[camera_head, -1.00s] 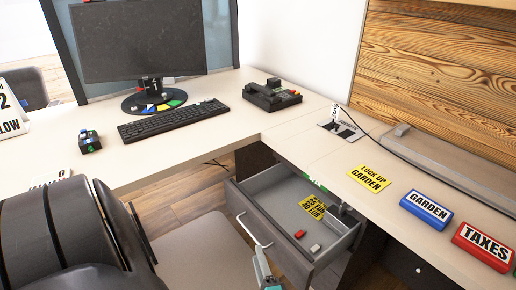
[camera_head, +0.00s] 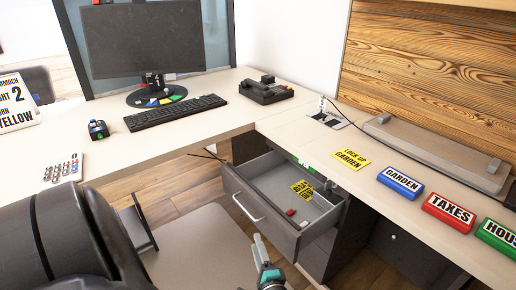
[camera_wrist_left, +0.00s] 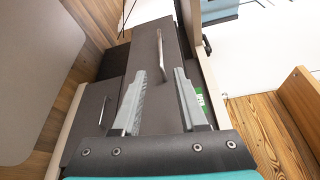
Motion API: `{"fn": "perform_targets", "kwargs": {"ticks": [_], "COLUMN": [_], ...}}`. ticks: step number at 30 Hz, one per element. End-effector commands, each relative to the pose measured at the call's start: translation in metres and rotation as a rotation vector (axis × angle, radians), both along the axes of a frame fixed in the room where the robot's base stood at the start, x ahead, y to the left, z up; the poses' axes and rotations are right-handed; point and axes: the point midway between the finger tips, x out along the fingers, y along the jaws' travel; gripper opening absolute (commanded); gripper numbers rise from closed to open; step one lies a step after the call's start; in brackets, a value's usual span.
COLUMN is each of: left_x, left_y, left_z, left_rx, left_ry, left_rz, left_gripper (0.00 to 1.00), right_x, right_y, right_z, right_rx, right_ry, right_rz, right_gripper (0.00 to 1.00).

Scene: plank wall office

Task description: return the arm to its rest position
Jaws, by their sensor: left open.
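My left gripper (camera_head: 258,246) is at the bottom middle of the head view, in front of the open drawer and clear of its front. In the left wrist view its two grey fingers (camera_wrist_left: 160,92) are apart with nothing between them. The grey drawer (camera_head: 250,207) stands pulled out under the desk. A yellow card (camera_head: 303,189) and a small red block (camera_head: 291,212) lie inside it. In the left wrist view the drawer front (camera_wrist_left: 160,110) with its handle (camera_wrist_left: 160,50) shows beyond the fingers. My right gripper is not in view.
The L-shaped desk (camera_head: 215,138) carries a monitor (camera_head: 140,40), keyboard (camera_head: 175,112), phone (camera_head: 266,90) and calculator (camera_head: 62,168). A yellow sign (camera_head: 350,158) and blue (camera_head: 400,181), red (camera_head: 449,211) and green (camera_head: 497,236) blocks line its right side. Floor shows left of the drawer.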

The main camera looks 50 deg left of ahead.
Motion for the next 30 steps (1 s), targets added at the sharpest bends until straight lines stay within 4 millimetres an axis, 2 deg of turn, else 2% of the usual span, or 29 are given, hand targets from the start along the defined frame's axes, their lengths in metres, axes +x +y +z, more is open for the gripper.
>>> {"fn": "perform_targets", "kwargs": {"ticks": [10, 14, 17, 19, 21, 24, 27, 30], "left_x": [-0.001, -0.012, -0.036, -0.062, -0.092, -0.135, -0.175, -0.205], "left_y": [0.0, 0.002, 0.0, -0.006, -0.019, -0.042, -0.071, -0.097], "left_z": [-0.001, -0.024, -0.066, -0.102, -0.135, -0.172, -0.196, -0.209], "left_rx": [-0.005, -0.078, -0.224, -0.367, -0.525, -0.747, -0.965, -1.153], "left_ry": [0.005, 0.08, 0.203, 0.297, 0.374, 0.439, 0.449, 0.407], "left_rz": [0.0, 0.004, 0.012, 0.022, 0.036, 0.062, 0.097, 0.136], "left_gripper": [0.42, 0.42, 0.42, 0.42, 0.42, 0.42, 0.42, 0.42], "right_x": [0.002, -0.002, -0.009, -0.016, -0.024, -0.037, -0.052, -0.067], "right_y": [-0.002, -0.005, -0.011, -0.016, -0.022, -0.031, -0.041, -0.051], "right_z": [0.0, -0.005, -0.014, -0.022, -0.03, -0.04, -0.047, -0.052], "right_rx": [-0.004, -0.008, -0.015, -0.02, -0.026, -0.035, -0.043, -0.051], "right_ry": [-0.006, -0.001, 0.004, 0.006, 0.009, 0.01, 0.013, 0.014], "right_rz": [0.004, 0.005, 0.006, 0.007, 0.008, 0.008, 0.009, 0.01], "right_gripper": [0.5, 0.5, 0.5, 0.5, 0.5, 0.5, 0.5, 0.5]}}
